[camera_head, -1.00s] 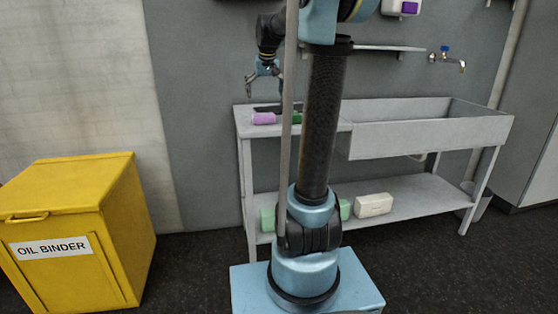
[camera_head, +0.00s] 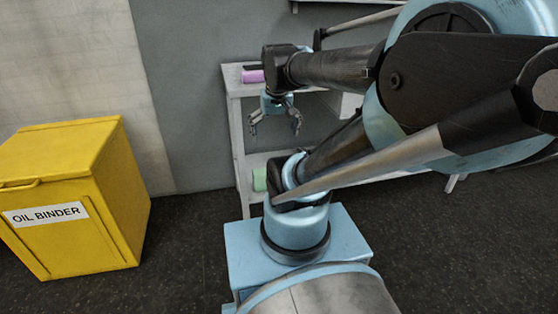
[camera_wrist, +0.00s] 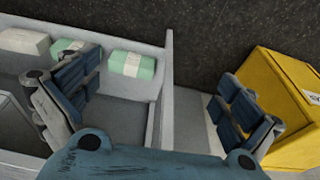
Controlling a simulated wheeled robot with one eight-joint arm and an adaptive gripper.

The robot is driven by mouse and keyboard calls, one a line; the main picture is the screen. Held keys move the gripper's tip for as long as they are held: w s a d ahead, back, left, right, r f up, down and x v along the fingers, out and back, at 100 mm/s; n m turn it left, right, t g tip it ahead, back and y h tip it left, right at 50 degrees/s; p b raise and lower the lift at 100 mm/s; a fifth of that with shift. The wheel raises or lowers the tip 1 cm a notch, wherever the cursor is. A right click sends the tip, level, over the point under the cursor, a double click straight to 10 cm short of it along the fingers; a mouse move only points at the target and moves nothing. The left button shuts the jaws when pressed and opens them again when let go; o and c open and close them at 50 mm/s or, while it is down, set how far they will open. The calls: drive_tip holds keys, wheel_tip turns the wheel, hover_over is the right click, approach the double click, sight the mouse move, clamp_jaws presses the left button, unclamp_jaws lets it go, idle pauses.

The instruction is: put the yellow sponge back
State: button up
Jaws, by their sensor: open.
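I cannot make out a yellow sponge in either view. My gripper (camera_head: 275,122) is open and appears empty, pointing down at the front left of the sink bench (camera_head: 237,135). In the wrist view its two fingers are spread wide (camera_wrist: 155,105), one on each side of the bench's end rail, with the lower shelf (camera_wrist: 122,110) below. A purple item (camera_head: 253,76) lies on the bench top behind my gripper. My arm hides most of the bench in the head view.
The yellow oil binder box (camera_head: 75,200) stands on the floor at left, and at right in the wrist view (camera_wrist: 280,95). Green-and-white packs (camera_wrist: 132,65) and a white pack (camera_wrist: 25,42) lie on the lower shelf. Dark floor is clear between box and bench.

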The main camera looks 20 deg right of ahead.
drive_tip(key=s+f, duration=0.6)
drive_tip(key=shift+f, duration=0.35)
drive_tip(key=shift+d, duration=0.1)
idle(0.8)
